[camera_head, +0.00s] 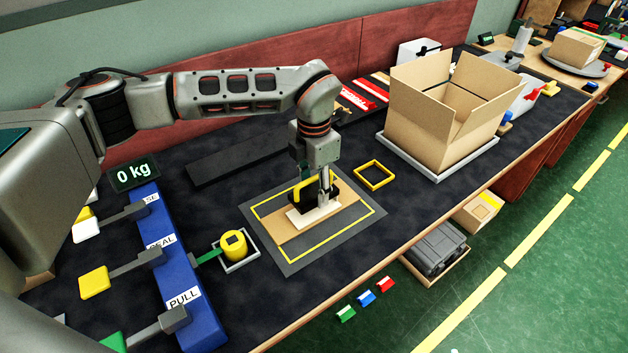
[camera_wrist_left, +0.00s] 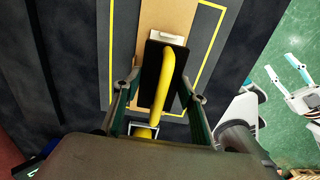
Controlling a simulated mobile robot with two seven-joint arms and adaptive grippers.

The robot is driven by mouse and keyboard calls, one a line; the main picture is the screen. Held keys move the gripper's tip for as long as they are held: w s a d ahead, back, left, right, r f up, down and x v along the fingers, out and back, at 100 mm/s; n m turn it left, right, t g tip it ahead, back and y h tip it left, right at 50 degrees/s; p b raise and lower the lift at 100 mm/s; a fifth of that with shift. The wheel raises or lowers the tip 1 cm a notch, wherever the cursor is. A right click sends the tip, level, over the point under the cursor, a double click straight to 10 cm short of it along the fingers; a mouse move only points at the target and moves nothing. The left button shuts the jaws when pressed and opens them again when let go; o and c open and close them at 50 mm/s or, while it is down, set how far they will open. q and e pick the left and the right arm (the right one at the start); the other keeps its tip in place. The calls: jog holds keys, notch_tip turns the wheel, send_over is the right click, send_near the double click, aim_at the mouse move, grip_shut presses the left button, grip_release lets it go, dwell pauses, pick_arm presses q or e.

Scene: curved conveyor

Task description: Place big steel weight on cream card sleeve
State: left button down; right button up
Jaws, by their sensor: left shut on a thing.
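A dark block with a bent yellow handle (camera_head: 302,190), which appears to be the big steel weight, is held in my left gripper (camera_head: 326,196). In the left wrist view, the two fingers stand on either side of the dark block (camera_wrist_left: 150,68) and its yellow handle. A cream slab (camera_head: 313,216), seemingly the cream card sleeve, lies on the brown board directly under the block. Its end shows past the block in the left wrist view (camera_wrist_left: 168,38). I cannot tell whether block and slab touch.
A brown board (camera_head: 349,222) lies on a yellow-lined dark mat (camera_head: 290,262). A yellow cylinder (camera_head: 233,244) stands in a square tray to its left. A yellow square frame (camera_head: 374,175) and an open carton (camera_head: 428,113) are to the right. A blue lever panel (camera_head: 186,270) stands left.

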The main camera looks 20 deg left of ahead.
aim_at(314, 192)
pick_arm(q)
jog(key=shift+w+f, duration=0.1)
jog(key=shift+f, duration=1.8)
jog(key=shift+f, duration=0.15)
jog(key=c, duration=1.5)
grip_release()
jog(key=shift+f, duration=0.1)
notch_tip(314, 192, up, 12)
jog(key=shift+f+p, duration=0.1)
jog(key=shift+p, duration=0.25)
jog(key=shift+r, duration=0.25)
jog(key=shift+s, duration=0.2)
